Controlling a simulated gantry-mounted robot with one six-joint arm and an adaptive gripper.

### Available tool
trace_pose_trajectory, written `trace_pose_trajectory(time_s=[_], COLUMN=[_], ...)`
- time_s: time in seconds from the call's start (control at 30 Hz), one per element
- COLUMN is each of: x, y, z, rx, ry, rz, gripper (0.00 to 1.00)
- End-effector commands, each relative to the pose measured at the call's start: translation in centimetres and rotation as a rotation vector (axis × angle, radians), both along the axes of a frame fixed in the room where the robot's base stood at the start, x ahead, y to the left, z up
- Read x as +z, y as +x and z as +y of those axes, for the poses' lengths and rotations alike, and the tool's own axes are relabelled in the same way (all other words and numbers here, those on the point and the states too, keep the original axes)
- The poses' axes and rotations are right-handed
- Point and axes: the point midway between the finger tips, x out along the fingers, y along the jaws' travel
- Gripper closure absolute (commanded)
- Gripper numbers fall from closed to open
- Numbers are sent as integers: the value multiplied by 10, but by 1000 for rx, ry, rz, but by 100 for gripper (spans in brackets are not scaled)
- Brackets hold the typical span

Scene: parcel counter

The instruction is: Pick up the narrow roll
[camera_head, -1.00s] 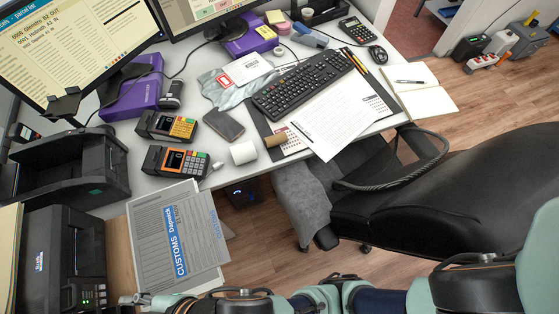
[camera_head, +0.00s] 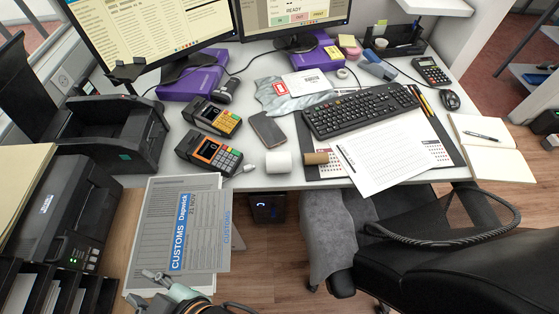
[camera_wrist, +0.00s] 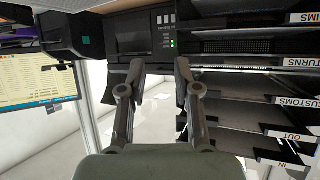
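A white paper roll (camera_head: 278,162) stands near the front edge of the desk. A slimmer brown roll (camera_head: 316,158) lies just right of it, on the corner of the dark desk mat. I cannot tell for sure which one is the narrow roll; the brown one looks slimmer. My gripper (camera_head: 145,286) is low at the bottom left, by the customs folder and well apart from both rolls. In the wrist view my gripper (camera_wrist: 158,75) has its two fingers spread with nothing between them. Neither roll shows in the wrist view.
Two card terminals (camera_head: 209,154) and a phone (camera_head: 268,129) lie left of and behind the rolls. A keyboard (camera_head: 360,111) and paper sheets (camera_head: 385,158) are to the right. A customs folder (camera_head: 180,225), a printer (camera_head: 62,215) and labelled trays (camera_wrist: 250,90) are near my gripper.

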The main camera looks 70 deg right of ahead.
Motion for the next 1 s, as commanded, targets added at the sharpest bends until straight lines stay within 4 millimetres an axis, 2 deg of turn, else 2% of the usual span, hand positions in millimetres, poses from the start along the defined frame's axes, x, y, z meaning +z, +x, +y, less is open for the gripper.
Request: trace_pose_trajectory(time_s=[0.13,0.5,0.8,0.87,0.97,1.0], x=[0,0,0,1,-1,-4], y=[0,0,0,5,26,37], z=[0,0,0,-6,-44,-71], rx=[0,0,0,-6,-32,-41], ry=[0,0,-1,-17,-104,-158], rz=[0,0,1,18,119,191], gripper=[68,6,5,5,5,5])
